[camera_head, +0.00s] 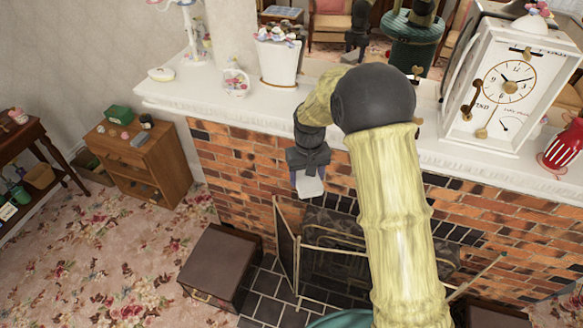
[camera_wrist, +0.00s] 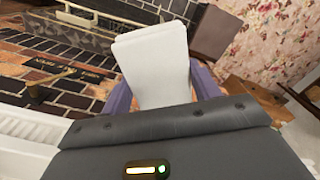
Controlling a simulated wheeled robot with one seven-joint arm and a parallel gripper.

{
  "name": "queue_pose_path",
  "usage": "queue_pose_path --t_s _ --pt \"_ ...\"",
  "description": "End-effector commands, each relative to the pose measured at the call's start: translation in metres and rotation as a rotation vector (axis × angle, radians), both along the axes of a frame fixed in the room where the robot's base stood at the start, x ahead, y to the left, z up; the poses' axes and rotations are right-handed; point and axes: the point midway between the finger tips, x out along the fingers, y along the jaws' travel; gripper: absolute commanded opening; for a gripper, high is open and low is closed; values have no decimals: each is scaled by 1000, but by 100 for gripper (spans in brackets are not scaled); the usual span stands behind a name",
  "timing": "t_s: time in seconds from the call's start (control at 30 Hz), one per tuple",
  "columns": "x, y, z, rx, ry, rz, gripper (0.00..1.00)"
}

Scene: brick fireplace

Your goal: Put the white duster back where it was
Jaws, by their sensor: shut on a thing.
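The white duster (camera_wrist: 155,62) is a pale, flat-sided block between the two purple-grey fingers of my gripper (camera_wrist: 157,95) in the wrist view. In the head view the duster (camera_head: 309,184) shows as a small white patch below my gripper (camera_head: 306,172). My gripper is shut on it and points down. It is held in the air in front of the brick fireplace, below the mantel's front edge. Part of the duster is hidden by the gripper.
The white mantel (camera_head: 200,103) holds a white flower pot (camera_head: 278,60), a white clock (camera_head: 506,88) and a red-and-white jug (camera_head: 566,146). A fire screen (camera_head: 287,240) stands below. A brown box (camera_head: 222,268) sits on the floor at left, near a wooden cabinet (camera_head: 150,165).

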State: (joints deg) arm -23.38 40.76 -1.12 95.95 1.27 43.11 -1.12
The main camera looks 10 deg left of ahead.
Motion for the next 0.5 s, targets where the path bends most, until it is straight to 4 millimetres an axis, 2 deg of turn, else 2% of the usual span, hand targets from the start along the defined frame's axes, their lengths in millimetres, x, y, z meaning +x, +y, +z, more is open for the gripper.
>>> queue_pose_path --t_s 0.03,0.17,0.27,0.5 --pt "0 -10 -19 -2 5 -18 40" --pt "2 -36 -61 -3 7 -66 40" --pt "1 -63 -102 -2 8 -116 40" --pt "-16 -134 -206 -3 8 -251 40"
